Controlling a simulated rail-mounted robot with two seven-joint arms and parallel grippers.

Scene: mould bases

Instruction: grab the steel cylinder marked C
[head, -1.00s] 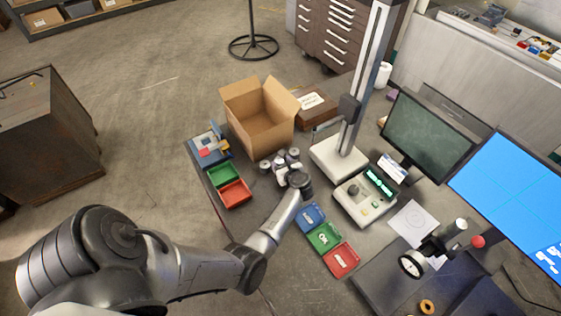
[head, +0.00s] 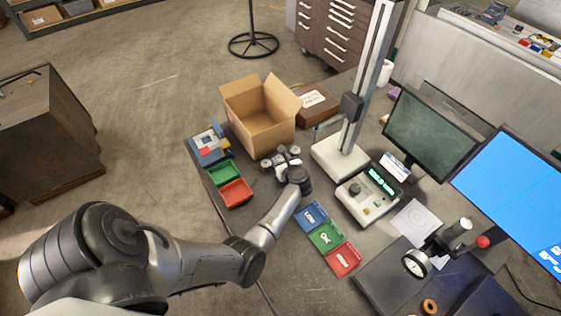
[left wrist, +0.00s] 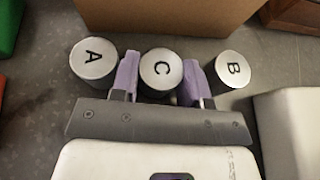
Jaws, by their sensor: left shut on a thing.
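In the left wrist view, the steel cylinder marked C (left wrist: 161,70) stands between the two purple fingers of my left gripper (left wrist: 160,85), which is shut on it. The cylinder marked A (left wrist: 93,61) stands just left of the fingers and the cylinder marked B (left wrist: 232,70) just right of them. In the head view my left gripper (head: 283,160) is on the table in front of the cardboard box, and it largely hides the cylinders. My right gripper is not in view.
An open cardboard box (head: 259,136) stands right behind the cylinders. Green (head: 223,173) and red (head: 235,193) trays lie to the left. A height gauge with a white base (head: 340,158) stands to the right. Blue (head: 311,215), green and red labelled trays lie in front.

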